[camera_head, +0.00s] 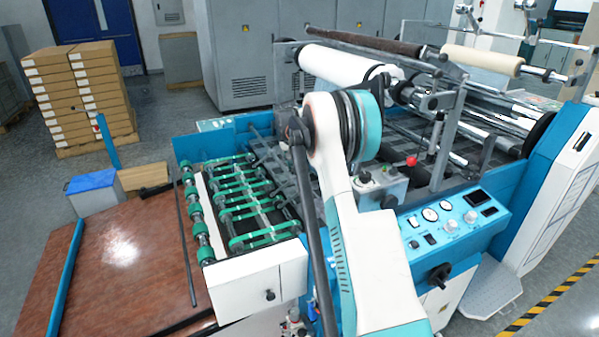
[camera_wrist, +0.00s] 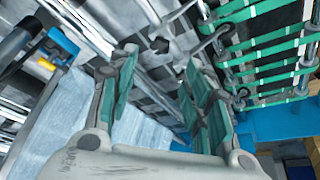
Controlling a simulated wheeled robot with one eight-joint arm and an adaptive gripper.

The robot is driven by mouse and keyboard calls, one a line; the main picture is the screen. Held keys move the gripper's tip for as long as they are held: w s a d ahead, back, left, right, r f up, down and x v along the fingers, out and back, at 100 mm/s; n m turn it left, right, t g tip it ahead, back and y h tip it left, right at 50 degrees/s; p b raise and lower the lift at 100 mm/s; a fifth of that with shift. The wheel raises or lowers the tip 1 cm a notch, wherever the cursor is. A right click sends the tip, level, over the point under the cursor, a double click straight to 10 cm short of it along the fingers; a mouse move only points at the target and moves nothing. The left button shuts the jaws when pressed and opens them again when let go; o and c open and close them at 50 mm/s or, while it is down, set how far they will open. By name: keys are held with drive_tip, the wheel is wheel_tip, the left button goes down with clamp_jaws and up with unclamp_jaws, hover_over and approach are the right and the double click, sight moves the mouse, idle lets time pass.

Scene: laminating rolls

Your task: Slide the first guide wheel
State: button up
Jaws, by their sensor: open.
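My gripper (camera_wrist: 159,70) is open and empty in the wrist view, with its two teal-padded fingers apart. Beyond the fingertips is a grey metal rod with a fitting (camera_wrist: 205,32) on it. A small dark round part (camera_wrist: 160,45), possibly a guide wheel, lies just past the gap between the fingertips; I cannot tell which wheel is the first. The green feed belts (camera_wrist: 262,40) run at the upper right, apart from the fingers. In the head view the belts (camera_head: 255,205) show on the machine, while my arm hides the gripper and the area around it.
A control panel (camera_head: 455,222) and a small box with a red button (camera_head: 383,185) stand right of my arm. A white roll (camera_head: 340,65) lies at the back. The brown feed table (camera_head: 120,265) is clear at left. Stacked boxes (camera_head: 78,90) stand behind.

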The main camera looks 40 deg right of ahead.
drive_tip(key=shift+v, duration=1.45)
